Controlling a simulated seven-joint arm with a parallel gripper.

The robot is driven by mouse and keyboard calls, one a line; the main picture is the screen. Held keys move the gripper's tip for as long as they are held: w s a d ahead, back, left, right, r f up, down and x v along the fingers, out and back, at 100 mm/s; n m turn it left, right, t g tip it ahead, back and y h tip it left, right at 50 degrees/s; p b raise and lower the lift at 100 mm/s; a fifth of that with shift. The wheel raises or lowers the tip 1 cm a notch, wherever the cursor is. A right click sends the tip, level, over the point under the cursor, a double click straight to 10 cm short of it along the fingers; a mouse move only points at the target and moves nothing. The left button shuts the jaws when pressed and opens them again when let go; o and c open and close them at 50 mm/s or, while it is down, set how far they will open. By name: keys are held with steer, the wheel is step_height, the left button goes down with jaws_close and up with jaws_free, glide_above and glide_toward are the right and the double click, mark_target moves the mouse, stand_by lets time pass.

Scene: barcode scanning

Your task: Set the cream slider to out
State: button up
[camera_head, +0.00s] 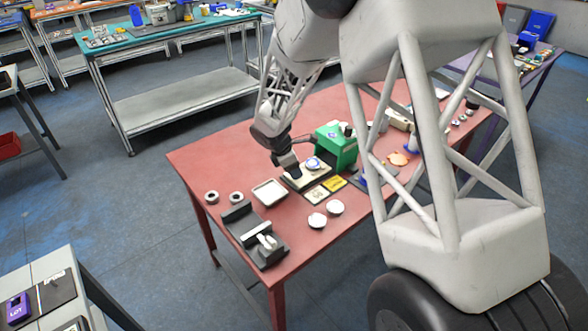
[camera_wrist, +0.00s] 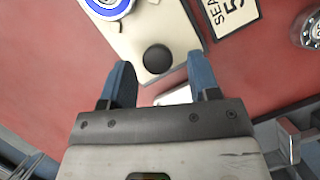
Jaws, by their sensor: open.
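The cream slider looks to be the cream plate (camera_wrist: 130,35) with a round black knob (camera_wrist: 157,58) near its end; in the head view the cream plate (camera_head: 305,180) lies on the red table beside the green machine. A blue-and-white disc (camera_wrist: 108,5) sits on or over the plate's far part, cut off by the wrist view's top edge. My gripper (camera_wrist: 160,66) is open and empty, its two blue-grey fingers on either side of the knob in the picture. I cannot tell whether they are down at its height. In the head view my gripper (camera_head: 289,170) hangs over the plate's left end.
A cream label (camera_wrist: 228,12) reading "SEA" and "5" lies beside the plate. The green machine (camera_head: 337,147) stands just behind. A white tray (camera_head: 269,192), two pale round pieces (camera_head: 317,221) and a dark grey fixture (camera_head: 255,235) are nearby on the red table (camera_head: 200,162).

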steer(key=v, duration=0.7)
stand_by(0.4)
steer(key=shift+r, duration=0.1)
steer(key=s+d+r+m+y, duration=0.2)
steer(key=s+d+r+m, duration=0.9)
steer(key=s+d+r, duration=0.7)
steer(key=s+d+r+m+y, duration=0.1)
steer(key=s+d+m, duration=0.4)
steer(key=s, duration=0.6)
steer(key=s+d+r+m+t+y, duration=0.1)
steer(key=s+d+m, duration=0.4)
steer(key=s, duration=0.7)
steer(key=shift+d+m, duration=0.3)
steer(key=shift+m, duration=0.5)
